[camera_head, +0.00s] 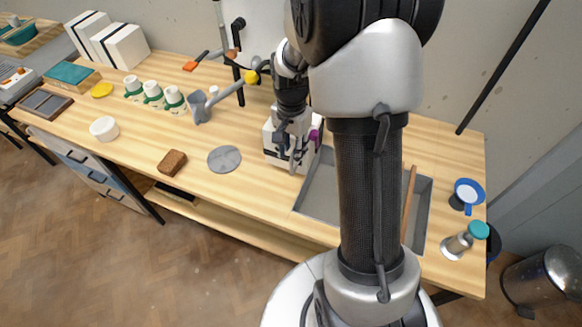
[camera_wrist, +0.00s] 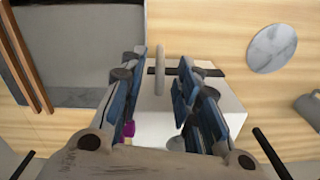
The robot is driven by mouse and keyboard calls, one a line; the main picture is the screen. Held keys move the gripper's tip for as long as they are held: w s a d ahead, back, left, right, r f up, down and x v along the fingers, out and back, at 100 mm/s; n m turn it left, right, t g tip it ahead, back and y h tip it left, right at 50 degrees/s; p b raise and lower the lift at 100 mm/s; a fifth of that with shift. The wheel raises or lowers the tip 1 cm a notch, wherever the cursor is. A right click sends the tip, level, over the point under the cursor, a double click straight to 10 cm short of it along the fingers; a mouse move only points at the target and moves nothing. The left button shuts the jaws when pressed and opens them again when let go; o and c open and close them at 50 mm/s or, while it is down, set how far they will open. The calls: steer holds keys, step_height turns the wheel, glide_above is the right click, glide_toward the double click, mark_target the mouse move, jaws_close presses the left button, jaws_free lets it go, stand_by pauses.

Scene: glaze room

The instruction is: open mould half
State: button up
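A white block-like mould (camera_head: 270,157) with a dark strap stands on the bench, left of the grey basin. In the wrist view, the mould (camera_wrist: 232,112) lies beneath my fingers, with part of its dark strap (camera_wrist: 212,72) visible. A slim grey upright piece (camera_wrist: 160,70) shows between the fingers, with a gap on each side. My gripper (camera_head: 290,153) is at the mould; in the wrist view my gripper (camera_wrist: 158,85) is open. A purple knob (camera_head: 314,135) is at the mould's right side. Fingers and arm hide much of the mould, and its seam cannot be made out.
Left are a round grey disc (camera_head: 224,159), a brown block (camera_head: 172,162) and a grey jug (camera_head: 199,107). Strapped white blocks (camera_head: 125,47) stand at the far left.

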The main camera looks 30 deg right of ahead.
mark_target(292, 173)
step_height(292, 173, down, 8)
steer(key=shift+r+b, duration=0.25)
steer(key=shift+b, duration=0.7)
steer(key=shift+c, duration=0.4)
jaws_close()
